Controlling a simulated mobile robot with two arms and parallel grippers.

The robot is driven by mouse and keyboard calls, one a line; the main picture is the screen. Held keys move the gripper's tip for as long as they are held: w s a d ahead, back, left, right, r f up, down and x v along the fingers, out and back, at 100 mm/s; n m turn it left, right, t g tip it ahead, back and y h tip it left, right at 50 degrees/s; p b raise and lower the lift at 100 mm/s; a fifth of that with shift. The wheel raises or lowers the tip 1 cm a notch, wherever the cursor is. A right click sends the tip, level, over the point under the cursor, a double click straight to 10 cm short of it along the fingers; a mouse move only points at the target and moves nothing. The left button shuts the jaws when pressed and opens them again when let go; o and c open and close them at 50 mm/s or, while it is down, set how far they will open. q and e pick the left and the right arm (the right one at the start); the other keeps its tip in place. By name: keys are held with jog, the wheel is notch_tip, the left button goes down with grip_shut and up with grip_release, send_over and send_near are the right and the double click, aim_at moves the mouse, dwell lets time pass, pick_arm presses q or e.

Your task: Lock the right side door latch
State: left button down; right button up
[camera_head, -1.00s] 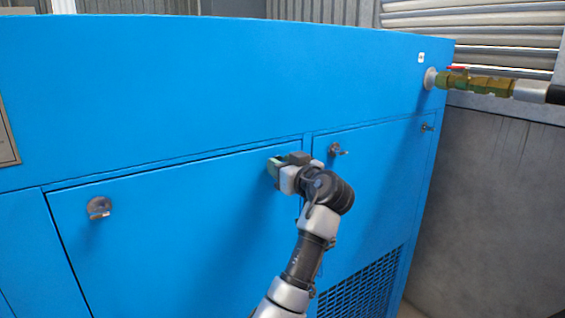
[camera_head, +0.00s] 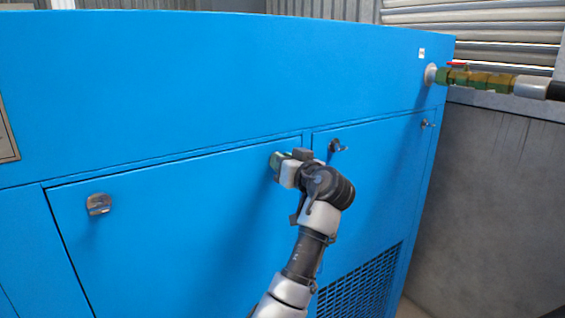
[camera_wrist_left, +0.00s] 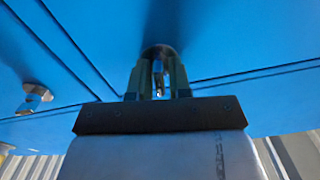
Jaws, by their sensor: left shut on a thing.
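My left gripper (camera_head: 279,160) is at the upper right corner of the wide blue door (camera_head: 170,235). In the left wrist view, its two green fingers (camera_wrist_left: 158,82) are shut on a small metal door latch (camera_wrist_left: 158,68). The fingers hide most of this latch, so its angle is hard to tell. Another metal latch (camera_head: 98,204) sits at the upper left of the same door. The narrower door (camera_head: 370,190) to the right has a latch (camera_head: 337,146) near its left edge and one (camera_head: 427,124) near its right edge. My right gripper is not in view.
A brass valve with a red handle (camera_head: 457,67) and a pipe (camera_head: 530,88) stick out at the cabinet's upper right. A dark vent grille (camera_head: 360,285) is in the lower right of the cabinet. A grey wall (camera_head: 500,190) stands to the right.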

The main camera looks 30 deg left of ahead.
pick_arm(q)
jog(key=m, duration=0.3)
jog(key=shift+r+m+p, duration=0.15)
jog(key=shift+m+p, duration=0.2)
jog(key=shift+m, duration=0.05)
jog(key=m+p, duration=0.1)
jog(key=m, duration=0.2)
jog(key=shift+w+m, duration=0.15)
jog(key=shift+m, duration=0.15)
jog(key=m+p, duration=0.3)
jog(key=m, duration=0.1)
jog(key=shift+d, duration=0.1)
jog(key=shift+m+p, duration=1.4)
jog(key=shift+m, duration=0.8)
jog(key=shift+f, duration=0.25)
jog(key=c, duration=1.2)
grip_release()
jog(key=shift+w+f, duration=0.1)
jog(key=shift+d, duration=0.1)
